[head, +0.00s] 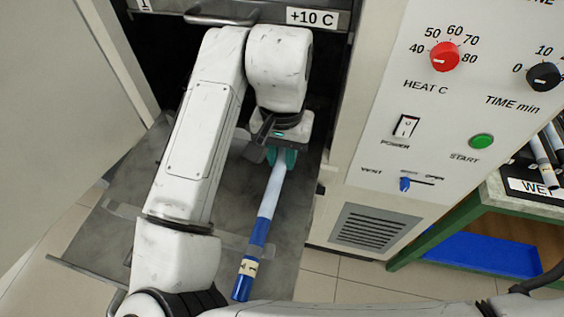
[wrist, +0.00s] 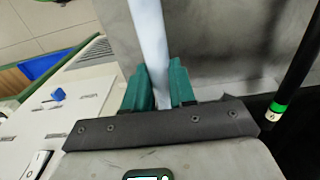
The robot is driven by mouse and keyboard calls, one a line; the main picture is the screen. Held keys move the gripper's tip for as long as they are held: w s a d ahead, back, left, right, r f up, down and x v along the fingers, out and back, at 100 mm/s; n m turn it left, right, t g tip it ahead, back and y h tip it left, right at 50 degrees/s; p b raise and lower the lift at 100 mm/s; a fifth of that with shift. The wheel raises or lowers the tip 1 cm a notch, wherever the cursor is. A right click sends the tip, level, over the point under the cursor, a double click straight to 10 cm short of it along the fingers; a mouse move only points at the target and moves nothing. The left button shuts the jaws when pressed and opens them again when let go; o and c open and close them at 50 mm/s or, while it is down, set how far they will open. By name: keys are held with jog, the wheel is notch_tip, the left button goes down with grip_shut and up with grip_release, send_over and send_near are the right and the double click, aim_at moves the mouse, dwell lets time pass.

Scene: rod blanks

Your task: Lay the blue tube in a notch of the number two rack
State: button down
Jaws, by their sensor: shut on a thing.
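My gripper (head: 282,158) is shut on the blue tube (head: 264,217), near its pale end. The tube has a pale white-blue upper part, a blue lower part and a cream label band near its low end. It slants down toward the front, above a grey metal panel (head: 120,225). In the wrist view the green fingers of my gripper (wrist: 160,88) close around the pale part of the tube (wrist: 149,40). I cannot make out a rack marked number two in either view.
A dark rod with a green band (wrist: 280,106) stands near my gripper in the wrist view. A control panel with a red knob (head: 445,57) is on the right. Beyond it, a green bench (head: 470,205) carries tubes and a WET label (head: 536,187). A dark opening lies behind my arm.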

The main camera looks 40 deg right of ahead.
aim_at(282, 158)
jog(key=shift+f, duration=1.35)
jog(key=shift+f, duration=0.1)
jog(key=c, duration=0.9)
grip_release()
notch_tip(282, 158, up, 12)
jog(key=shift+r+p, duration=0.15)
jog(key=shift+p, duration=0.6)
